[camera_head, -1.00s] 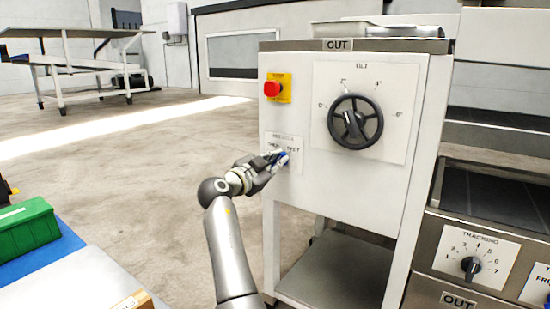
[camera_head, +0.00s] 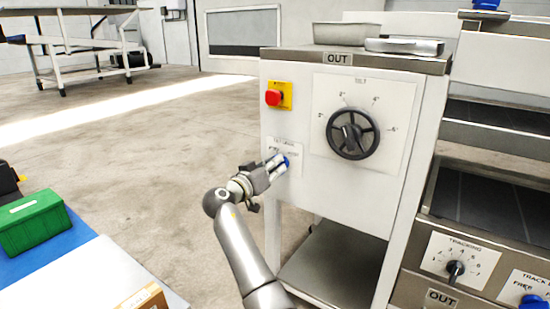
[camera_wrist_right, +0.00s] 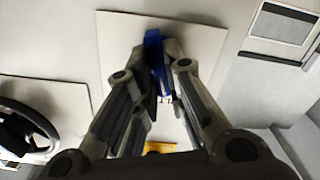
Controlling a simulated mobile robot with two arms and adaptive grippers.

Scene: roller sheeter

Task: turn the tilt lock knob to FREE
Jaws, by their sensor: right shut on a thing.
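The tilt lock knob is blue (camera_head: 286,161) and sits on a small white label plate (camera_head: 291,145) at the left of the machine's front panel. My right gripper (camera_head: 277,165) is at the plate with its fingers closed around the knob. In the right wrist view the blue knob (camera_wrist_right: 154,50) shows between the two fingers (camera_wrist_right: 163,85), against the pale plate (camera_wrist_right: 115,45). The fingers hide much of the knob and part of the lettering, so I cannot read its exact setting. My left gripper is not in view.
A red button on a yellow plate (camera_head: 275,97) is above the knob. The black tilt handwheel (camera_head: 353,134) is to its right. A tracking dial (camera_head: 455,268) and another blue knob (camera_head: 533,302) are at lower right. A green box (camera_head: 34,222) is at left. The floor between is clear.

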